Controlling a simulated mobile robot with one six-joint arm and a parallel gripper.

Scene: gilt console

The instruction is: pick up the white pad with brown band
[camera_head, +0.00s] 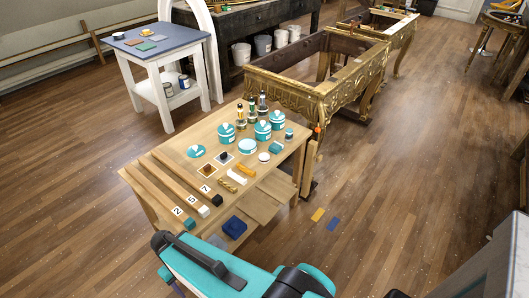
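A small white elongated pad (237,177) lies on the light wooden workbench (165,150), near its right front part. It is too small for me to make out a brown band clearly. A golden-brown piece (228,186) lies just in front of it, and a yellow-orange block (246,170) lies just behind it to the right. My teal and dark arm shows at the bottom of the picture, in front of the bench. My gripper is not in view.
Several teal-labelled tins (263,130) and dark bottles (262,103) stand at the back of the bench. Wooden strips with number cards (191,199) lie at left. A dark blue box (234,227) sits low in front. Floor at right is mostly clear.

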